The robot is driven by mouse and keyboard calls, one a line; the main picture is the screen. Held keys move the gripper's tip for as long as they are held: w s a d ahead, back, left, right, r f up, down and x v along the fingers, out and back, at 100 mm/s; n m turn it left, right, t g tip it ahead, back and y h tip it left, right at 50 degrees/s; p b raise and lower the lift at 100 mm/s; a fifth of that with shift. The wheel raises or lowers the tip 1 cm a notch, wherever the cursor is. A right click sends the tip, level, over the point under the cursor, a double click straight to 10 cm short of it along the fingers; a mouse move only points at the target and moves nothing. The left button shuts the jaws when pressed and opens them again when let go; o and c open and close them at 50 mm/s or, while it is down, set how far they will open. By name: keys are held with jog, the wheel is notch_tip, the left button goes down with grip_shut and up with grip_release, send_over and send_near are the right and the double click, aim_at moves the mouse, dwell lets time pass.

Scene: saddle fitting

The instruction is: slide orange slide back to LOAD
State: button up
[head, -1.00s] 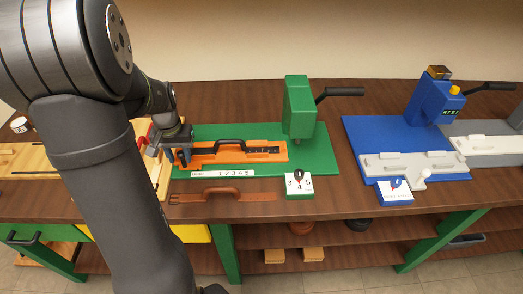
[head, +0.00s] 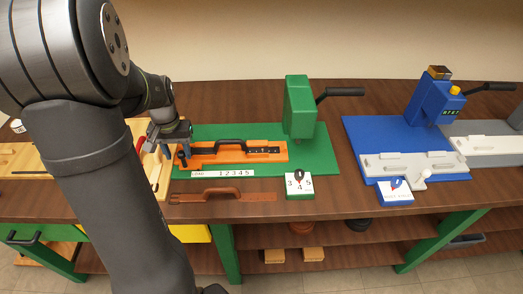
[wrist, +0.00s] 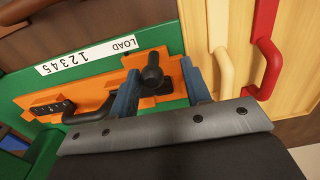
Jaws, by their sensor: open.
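The orange slide (head: 240,156) lies in the green base (head: 318,158), with a black arched handle (head: 222,144) on it. A dark upright knob (wrist: 152,74) stands at the slide's left end in the head view. The white scale strip (head: 222,173) reads LOAD and 1 to 5; in the wrist view, the knob is near the LOAD end. My gripper (wrist: 162,72) is open, its blue fingers appearing on either side of the knob in the wrist view. I cannot tell whether either finger touches it.
A green press (head: 299,108) with a black lever stands at the right of the base. A brown strap (head: 225,196) and a numbered dial block (head: 299,187) lie in front. A wooden board with a red handle (wrist: 268,65) is beside my gripper. A blue press station (head: 436,105) is farther right.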

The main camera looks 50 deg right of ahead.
jog(key=shift+r, duration=2.2)
jog(key=f, duration=0.6)
jog(key=shift+s+d, duration=0.3)
jog(key=shift+d, duration=0.05)
jog(key=shift+s+d, duration=0.15)
jog(key=shift+s, duration=0.05)
